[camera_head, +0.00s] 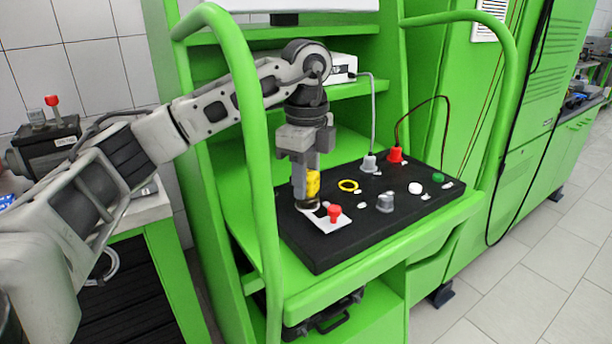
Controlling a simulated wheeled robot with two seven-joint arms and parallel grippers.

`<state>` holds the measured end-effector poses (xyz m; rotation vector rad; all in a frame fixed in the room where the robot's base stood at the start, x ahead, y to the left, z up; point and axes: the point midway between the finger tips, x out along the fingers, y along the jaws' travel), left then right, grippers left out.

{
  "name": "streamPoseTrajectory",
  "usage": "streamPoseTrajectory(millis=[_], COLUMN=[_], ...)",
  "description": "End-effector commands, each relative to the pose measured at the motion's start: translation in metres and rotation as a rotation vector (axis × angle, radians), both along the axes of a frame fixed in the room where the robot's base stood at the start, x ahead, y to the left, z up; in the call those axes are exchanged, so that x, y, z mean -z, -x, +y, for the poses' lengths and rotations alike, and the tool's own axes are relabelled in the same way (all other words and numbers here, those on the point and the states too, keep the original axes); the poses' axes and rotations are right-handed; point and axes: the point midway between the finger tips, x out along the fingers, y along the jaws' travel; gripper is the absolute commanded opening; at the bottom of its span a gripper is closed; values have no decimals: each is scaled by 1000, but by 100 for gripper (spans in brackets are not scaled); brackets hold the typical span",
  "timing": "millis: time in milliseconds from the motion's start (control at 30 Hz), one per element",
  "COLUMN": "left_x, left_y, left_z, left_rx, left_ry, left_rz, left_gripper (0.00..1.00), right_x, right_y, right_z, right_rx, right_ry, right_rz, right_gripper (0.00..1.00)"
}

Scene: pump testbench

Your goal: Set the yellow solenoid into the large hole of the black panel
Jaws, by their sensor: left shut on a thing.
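The yellow solenoid (313,182) is between the fingers of my left gripper (306,188), which is shut on it and points straight down. They are over the left part of the black panel (340,250), just behind the red button on the white plate. The solenoid's lower end is partly hidden by the fingers. I cannot tell whether it touches the panel. The large hole cannot be made out clearly. My right gripper is not in view.
A red button (334,212) on a white plate is close in front of the gripper. A grey knob (385,203), white and green buttons, and grey and red plugs (395,155) with cables stand farther right. Green frame bars (262,180) rise at both sides of the panel.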

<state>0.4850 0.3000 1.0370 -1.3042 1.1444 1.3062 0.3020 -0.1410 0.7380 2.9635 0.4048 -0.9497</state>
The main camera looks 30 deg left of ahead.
Motion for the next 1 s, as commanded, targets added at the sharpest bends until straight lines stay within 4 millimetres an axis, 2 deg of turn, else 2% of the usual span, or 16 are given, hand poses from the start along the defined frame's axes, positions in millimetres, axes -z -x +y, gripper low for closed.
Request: streamPoseTrajectory(millis=[900,933,1000], left_x=[13,13,13], left_y=[0,0,0], left_z=[0,0,0], left_rx=[0,0,0], left_ry=[0,0,0], left_rz=[-1,-1,-1], left_gripper=[14,36,56], right_x=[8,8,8], right_y=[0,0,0], right_z=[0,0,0], right_rx=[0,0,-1], right_ry=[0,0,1], right_rz=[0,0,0], right_gripper=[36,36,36])
